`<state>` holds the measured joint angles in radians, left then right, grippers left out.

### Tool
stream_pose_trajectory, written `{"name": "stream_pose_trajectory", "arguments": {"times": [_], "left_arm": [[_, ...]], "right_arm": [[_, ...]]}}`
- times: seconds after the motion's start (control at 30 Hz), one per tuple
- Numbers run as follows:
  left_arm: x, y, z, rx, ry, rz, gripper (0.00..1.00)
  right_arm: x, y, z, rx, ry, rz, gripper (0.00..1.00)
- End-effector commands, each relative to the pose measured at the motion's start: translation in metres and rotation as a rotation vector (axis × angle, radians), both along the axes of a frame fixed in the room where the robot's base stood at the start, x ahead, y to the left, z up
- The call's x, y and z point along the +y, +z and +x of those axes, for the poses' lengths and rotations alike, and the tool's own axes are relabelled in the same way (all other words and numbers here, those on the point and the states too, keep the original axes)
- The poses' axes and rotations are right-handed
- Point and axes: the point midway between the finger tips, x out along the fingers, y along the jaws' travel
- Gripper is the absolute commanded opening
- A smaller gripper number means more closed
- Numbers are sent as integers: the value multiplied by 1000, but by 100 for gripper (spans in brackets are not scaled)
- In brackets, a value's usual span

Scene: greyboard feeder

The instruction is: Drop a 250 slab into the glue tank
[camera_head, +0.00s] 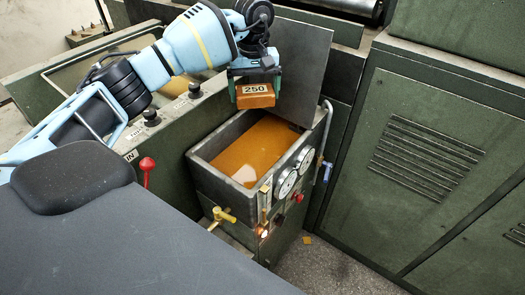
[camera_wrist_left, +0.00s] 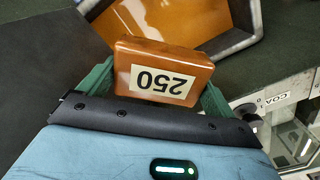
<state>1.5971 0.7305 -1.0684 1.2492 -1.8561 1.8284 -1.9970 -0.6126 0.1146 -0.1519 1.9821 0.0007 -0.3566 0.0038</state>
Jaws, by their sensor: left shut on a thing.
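My left gripper (camera_head: 256,93) is shut on an orange-brown slab (camera_head: 255,101) with a white label reading 250. The slab also shows in the left wrist view (camera_wrist_left: 150,58), between the green fingers (camera_wrist_left: 160,85), its label upside down there. The glue tank (camera_head: 215,140) is a grey open box with amber glue (camera_head: 250,147) inside. In the head view the held slab shows above the tank's back edge, apart from the glue. In the wrist view the tank (camera_wrist_left: 238,42) shows beyond the slab. My right gripper is not in view.
A dark raised lid plate (camera_head: 302,65) stands behind the tank. Gauges (camera_head: 287,183), a yellow valve handle (camera_head: 223,214) and a red-knobbed lever (camera_head: 147,165) are at the front. A green cabinet (camera_head: 430,150) stands at right.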

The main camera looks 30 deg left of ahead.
Motion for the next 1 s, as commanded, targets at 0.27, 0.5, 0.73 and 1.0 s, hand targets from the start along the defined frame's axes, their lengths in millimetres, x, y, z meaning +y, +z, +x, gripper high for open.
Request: {"name": "stream_pose_trajectory", "arguments": {"times": [0.27, 0.5, 0.73, 1.0], "left_arm": [[0, -14, 0, 2, -1, -1, 60], [0, -40, 0, 3, -2, 0, 60], [0, -58, 0, 0, -1, 0, 60], [0, -59, 0, -3, -1, 0, 60]], "right_arm": [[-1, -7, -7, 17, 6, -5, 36], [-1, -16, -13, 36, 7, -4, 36], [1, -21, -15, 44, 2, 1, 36], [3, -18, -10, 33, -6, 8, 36]]}}
